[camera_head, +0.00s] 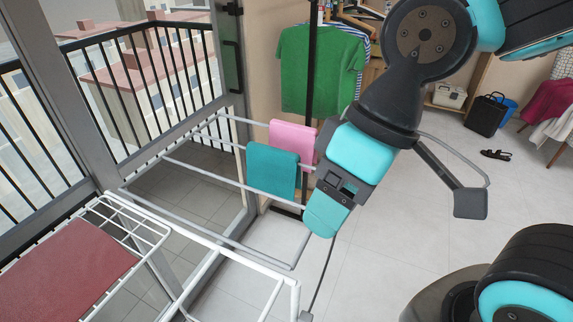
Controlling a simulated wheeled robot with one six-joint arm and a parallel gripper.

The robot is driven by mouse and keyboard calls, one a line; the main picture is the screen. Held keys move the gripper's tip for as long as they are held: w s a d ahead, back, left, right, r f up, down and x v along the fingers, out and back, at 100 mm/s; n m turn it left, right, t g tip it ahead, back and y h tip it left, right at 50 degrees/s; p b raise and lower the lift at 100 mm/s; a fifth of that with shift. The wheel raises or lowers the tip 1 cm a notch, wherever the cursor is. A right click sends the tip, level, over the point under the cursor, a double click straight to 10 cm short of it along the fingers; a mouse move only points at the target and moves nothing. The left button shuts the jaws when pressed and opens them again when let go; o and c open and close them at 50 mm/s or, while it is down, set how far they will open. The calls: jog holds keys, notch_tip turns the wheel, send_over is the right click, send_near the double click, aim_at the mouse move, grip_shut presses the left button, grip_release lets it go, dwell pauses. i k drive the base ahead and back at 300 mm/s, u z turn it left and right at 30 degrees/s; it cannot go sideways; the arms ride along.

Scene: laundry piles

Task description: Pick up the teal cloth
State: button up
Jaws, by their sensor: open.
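The teal cloth (271,170) is folded over a rail of the drying rack and hangs upright. It shows clearly to the left of my gripper (325,214). My gripper points downward at the end of my arm, near the right end of the rails. It looks empty and apart from the cloth. A pink cloth (291,138) hangs on the rail behind, partly covered by the teal one and by my arm.
The drying rack's white frame (232,250) fills the lower left. A dark red cloth (65,272) lies on its near shelf. A green shirt (322,72) hangs behind. A balcony railing (135,75) stands at left. Tiled floor (385,255) is open at right, with a sandal (497,154) farther back.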

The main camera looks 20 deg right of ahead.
aim_at(274, 171)
jog(key=k, duration=0.5)
jog(key=z, duration=1.85)
jog(key=i, duration=0.7)
jog(key=u, duration=2.75)
jog(key=i, duration=0.5)
jog(key=z, duration=0.05)
